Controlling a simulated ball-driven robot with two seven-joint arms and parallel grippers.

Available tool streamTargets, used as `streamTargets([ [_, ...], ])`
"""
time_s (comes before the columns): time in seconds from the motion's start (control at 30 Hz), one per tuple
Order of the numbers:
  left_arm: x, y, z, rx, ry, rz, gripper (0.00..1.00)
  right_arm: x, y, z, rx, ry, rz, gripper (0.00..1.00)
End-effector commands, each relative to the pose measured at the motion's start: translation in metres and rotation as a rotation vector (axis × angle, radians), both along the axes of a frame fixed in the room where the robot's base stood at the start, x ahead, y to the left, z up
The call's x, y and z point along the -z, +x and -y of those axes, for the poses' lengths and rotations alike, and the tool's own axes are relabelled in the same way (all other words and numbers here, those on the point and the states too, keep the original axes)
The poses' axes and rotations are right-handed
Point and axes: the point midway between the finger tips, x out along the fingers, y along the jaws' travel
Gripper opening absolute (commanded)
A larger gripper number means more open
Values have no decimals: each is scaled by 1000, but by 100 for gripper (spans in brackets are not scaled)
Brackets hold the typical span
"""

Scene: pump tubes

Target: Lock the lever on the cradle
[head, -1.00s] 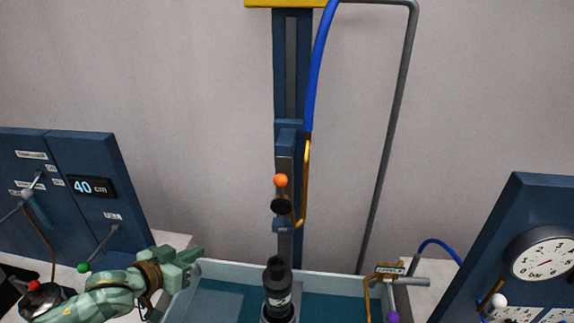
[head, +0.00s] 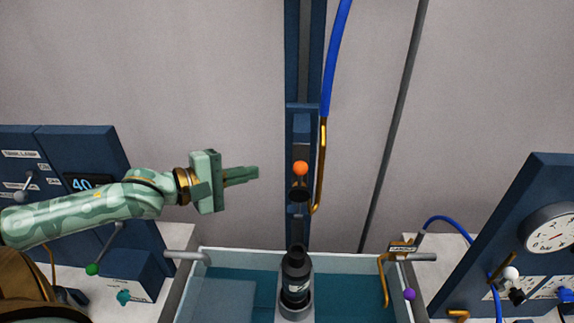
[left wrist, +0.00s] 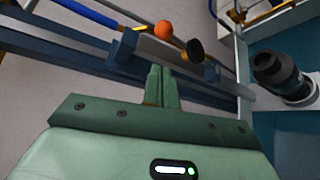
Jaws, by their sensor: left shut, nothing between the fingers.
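The cradle (head: 301,130) is a blue carriage on the upright column in the middle of the head view. Its lever carries an orange ball (head: 301,168), with a black round piece (head: 299,191) just below it. The orange ball (left wrist: 164,29) and black piece (left wrist: 188,52) also show in the left wrist view, beyond the fingers. My left gripper (head: 257,173) is shut and empty, its fingers pointing right toward the orange ball with a gap between. My right gripper is not in view.
A black pump (head: 296,277) stands upright in the tank (head: 225,258) below the cradle. A blue hose (head: 335,60) and a brass pipe (head: 322,165) run close to the column's right side. Panels with levers stand at left (head: 100,145) and right (head: 535,225).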

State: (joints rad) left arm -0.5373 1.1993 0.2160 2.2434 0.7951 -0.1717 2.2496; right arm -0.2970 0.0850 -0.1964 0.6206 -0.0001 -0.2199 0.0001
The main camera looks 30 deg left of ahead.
Motion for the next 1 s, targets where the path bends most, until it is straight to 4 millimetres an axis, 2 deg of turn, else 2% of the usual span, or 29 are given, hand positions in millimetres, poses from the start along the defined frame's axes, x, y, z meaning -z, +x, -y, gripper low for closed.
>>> streamTargets([
  [0.37,2,9,4,-1,1,5,0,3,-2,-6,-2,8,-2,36],
  [0.53,5,24,12,0,2,7,0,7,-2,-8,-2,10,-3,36],
  [1.0,16,76,40,-1,1,3,0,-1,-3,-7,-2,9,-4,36],
])
